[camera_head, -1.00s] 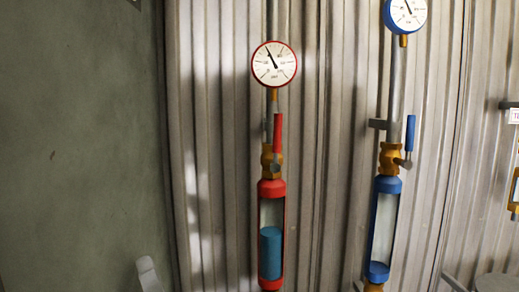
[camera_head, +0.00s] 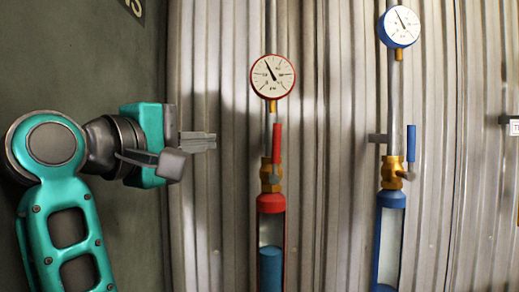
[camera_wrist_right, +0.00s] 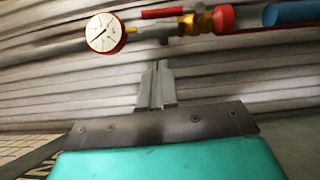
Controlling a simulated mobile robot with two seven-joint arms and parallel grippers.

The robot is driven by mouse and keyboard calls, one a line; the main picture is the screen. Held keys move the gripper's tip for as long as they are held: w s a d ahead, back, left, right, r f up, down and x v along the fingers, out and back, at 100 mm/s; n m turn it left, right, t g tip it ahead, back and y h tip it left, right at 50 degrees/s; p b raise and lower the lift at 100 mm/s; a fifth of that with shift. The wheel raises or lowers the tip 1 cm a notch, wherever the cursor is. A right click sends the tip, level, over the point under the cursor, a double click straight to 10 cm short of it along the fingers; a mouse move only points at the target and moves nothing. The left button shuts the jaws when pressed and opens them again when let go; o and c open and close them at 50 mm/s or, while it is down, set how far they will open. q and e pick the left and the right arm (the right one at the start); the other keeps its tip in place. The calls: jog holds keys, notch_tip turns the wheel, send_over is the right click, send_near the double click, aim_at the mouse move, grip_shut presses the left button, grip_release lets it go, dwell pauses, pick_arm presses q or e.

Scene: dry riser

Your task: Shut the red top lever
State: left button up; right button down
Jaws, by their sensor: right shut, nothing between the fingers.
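The red top lever (camera_head: 276,143) points up, alongside the vertical pipe and above the brass valve (camera_head: 270,176) of the red riser. It also shows in the right wrist view (camera_wrist_right: 162,12), near the top edge, with the brass valve (camera_wrist_right: 198,22) beside it. My right gripper (camera_head: 213,141) is shut and empty. It is left of the lever, at about its height in the head view, with a visible gap. In the right wrist view its closed fingers (camera_wrist_right: 156,72) point toward the pipe, apart from the lever. My left gripper is not in view.
A red-rimmed gauge (camera_head: 272,76) sits above the lever, and a red-framed sight glass (camera_head: 271,235) below. To the right stands a blue riser with a blue lever (camera_head: 411,143) and gauge (camera_head: 399,26). Corrugated metal wall (camera_head: 335,150) is behind; a dark green wall (camera_head: 70,60) is left.

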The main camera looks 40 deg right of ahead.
send_near(276, 144)
jog(key=w+d, duration=0.2)
jog(key=w, duration=0.3)
jog(key=shift+y, duration=0.3)
jog(key=d, duration=0.1)
jog(key=s+d, duration=0.1)
jog(key=d, duration=0.2)
jog(key=shift+s+r, duration=0.25)
jog(key=shift+s, duration=0.15)
jog(key=shift+d+m, duration=0.15)
jog(key=shift+m, duration=0.15)
